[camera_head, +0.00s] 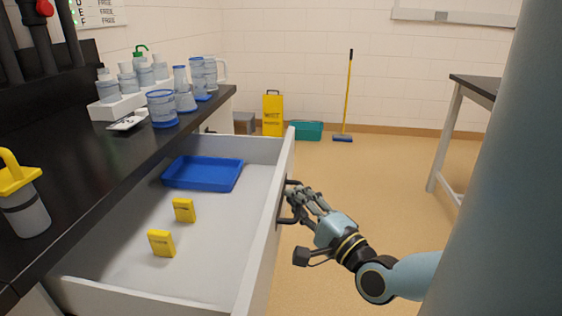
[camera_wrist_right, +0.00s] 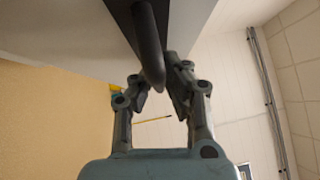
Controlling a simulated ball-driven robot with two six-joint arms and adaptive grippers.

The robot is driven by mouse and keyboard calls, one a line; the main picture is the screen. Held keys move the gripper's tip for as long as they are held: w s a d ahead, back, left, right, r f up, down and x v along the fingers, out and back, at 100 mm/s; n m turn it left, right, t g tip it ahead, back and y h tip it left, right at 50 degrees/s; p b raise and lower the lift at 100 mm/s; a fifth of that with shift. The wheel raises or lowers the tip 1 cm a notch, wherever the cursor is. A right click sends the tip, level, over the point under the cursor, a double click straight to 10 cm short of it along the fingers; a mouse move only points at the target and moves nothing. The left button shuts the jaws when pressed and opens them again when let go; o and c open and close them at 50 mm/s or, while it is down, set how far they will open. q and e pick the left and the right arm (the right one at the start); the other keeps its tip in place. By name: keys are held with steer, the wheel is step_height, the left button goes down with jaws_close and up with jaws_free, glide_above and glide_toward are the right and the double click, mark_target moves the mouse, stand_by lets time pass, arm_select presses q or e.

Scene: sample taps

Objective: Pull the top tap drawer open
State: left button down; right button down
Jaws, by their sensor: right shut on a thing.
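The top tap drawer (camera_head: 215,240) stands pulled well out from under the black counter, its grey-white inside in plain view in the head view. A dark bar handle (camera_head: 284,219) is on the outer face of its front panel. My right gripper (camera_head: 294,200) is at this handle, its fingers shut around it. In the right wrist view the dark handle (camera_wrist_right: 149,50) runs down between the two fingers of my right gripper (camera_wrist_right: 162,88). My left gripper is not in view.
Inside the drawer are a blue tray (camera_head: 203,174) and two small yellow boxes (camera_head: 161,243). Bottles and beakers stand on the black counter (camera_head: 90,180). A yellow wet-floor sign (camera_head: 273,114), teal tub (camera_head: 308,131) and broom (camera_head: 346,100) are by the far wall. Open floor lies right of the drawer.

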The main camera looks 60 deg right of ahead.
steer(key=shift+s+f, duration=0.15)
steer(key=shift+f, duration=0.25)
steer(key=c, duration=1.6)
jaws_free()
steer(key=shift+c, duration=0.2)
steer(key=shift+o, duration=1.2)
steer(key=shift+r, duration=0.2)
steer(key=v, duration=1.2)
